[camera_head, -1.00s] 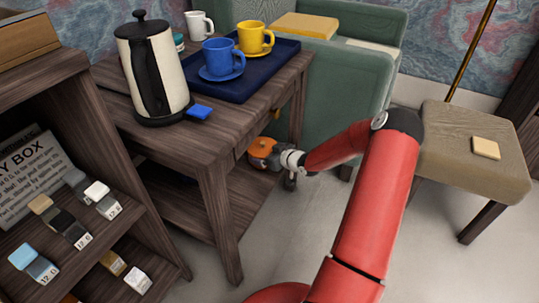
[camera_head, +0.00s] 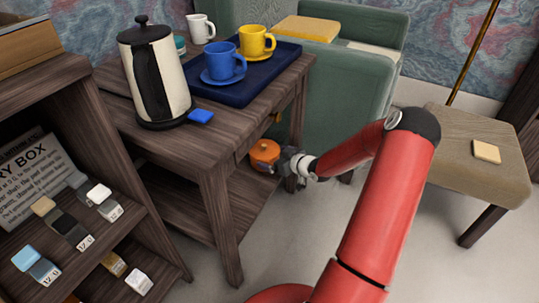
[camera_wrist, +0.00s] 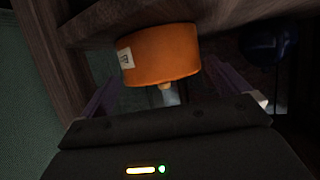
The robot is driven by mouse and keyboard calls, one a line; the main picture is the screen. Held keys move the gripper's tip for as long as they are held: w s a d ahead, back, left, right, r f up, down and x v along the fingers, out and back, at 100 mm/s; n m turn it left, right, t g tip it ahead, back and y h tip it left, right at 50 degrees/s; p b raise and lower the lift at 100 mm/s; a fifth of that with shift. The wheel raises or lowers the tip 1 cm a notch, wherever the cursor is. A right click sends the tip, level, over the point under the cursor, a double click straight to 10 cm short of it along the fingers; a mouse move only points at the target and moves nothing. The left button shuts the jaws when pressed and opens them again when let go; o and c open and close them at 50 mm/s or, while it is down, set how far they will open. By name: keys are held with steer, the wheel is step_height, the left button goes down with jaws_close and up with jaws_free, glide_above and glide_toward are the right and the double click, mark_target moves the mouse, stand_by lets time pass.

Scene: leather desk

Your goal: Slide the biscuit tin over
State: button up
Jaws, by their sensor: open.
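The biscuit tin appears to be the round orange tin (camera_head: 264,153) below the right edge of the wooden side table's top; the table partly hides what it rests on. In the wrist view the orange tin (camera_wrist: 160,57) has a small pale label on its side and a small knob-like part at its lower edge. My gripper (camera_head: 284,163) is just right of the tin. In the wrist view my gripper (camera_wrist: 163,92) is open, with a finger on each side and the tin ahead. I cannot tell whether the fingers touch it.
The side table (camera_head: 220,125) carries a kettle (camera_head: 155,75) and a blue tray (camera_head: 270,75) with cups. Its leg (camera_head: 222,230) stands left of my arm. A green armchair (camera_head: 345,90) is behind, a stool (camera_head: 470,165) at right. A dark blue object (camera_wrist: 268,42) is beside the tin.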

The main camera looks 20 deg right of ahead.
steer(key=shift+v, duration=1.95)
